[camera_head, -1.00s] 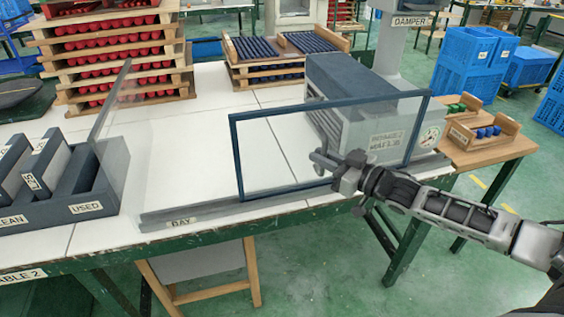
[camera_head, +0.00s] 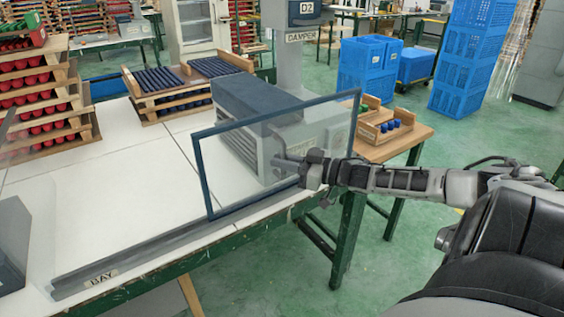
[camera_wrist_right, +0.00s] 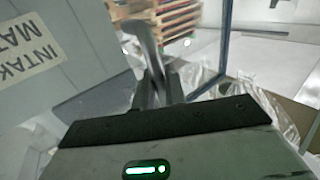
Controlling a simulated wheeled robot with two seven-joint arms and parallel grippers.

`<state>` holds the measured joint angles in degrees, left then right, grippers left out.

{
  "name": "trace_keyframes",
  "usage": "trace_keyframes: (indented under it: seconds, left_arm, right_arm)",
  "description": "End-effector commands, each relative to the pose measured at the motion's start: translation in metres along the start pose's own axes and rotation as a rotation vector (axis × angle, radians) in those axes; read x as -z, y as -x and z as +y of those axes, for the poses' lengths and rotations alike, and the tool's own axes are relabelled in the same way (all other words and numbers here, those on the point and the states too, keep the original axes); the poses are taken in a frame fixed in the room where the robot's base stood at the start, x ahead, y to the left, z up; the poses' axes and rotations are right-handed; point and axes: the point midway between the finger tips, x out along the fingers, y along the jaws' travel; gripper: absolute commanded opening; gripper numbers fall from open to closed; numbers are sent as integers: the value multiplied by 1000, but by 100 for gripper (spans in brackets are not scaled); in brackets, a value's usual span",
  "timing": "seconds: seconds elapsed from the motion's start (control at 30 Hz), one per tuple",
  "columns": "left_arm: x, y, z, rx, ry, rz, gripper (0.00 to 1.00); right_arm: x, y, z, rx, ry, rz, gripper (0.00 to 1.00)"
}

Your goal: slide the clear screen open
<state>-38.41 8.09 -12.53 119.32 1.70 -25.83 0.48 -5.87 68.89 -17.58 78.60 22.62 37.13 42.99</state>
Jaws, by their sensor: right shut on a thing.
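The clear screen (camera_head: 203,175) is a transparent pane in a dark blue frame. It stands upright on the long grey rail (camera_head: 150,255) along the table's front edge, toward the rail's right end and in front of a grey machine. My right gripper (camera_head: 303,166) is at the screen's front face, shut on its grey handle (camera_head: 281,162). In the right wrist view the curved handle (camera_wrist_right: 150,45) runs between the fingers (camera_wrist_right: 157,92), and a dark frame post (camera_wrist_right: 222,45) shows beyond. My left gripper is out of view.
The grey machine (camera_head: 235,120) stands behind the screen. A wooden side table (camera_head: 395,148) with small trays is at the right. Racks of dark rods (camera_head: 165,80) and red parts stand behind. The white table (camera_head: 110,200) is bare left of the screen; the rail's BAY end is clear.

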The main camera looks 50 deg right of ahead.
Motion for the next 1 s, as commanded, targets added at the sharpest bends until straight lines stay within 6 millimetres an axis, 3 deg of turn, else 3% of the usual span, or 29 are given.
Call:
trace_keyframes:
  seconds: [0.03, 0.1, 0.4, 0.57, 1.0]
  left_arm:
    - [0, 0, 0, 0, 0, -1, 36]
    - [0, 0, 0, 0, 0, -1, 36]
    - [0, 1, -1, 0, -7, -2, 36]
    - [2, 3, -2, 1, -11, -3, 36]
    - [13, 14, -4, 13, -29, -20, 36]
  right_arm:
    - [0, 0, 0, -1, -1, 0, 15]
    - [0, 0, 0, -1, -1, 0, 30]
    - [0, 1, 0, -1, 0, -1, 30]
    - [-1, 11, 0, 0, -2, -4, 30]
    - [2, 92, 0, -3, -4, -8, 30]
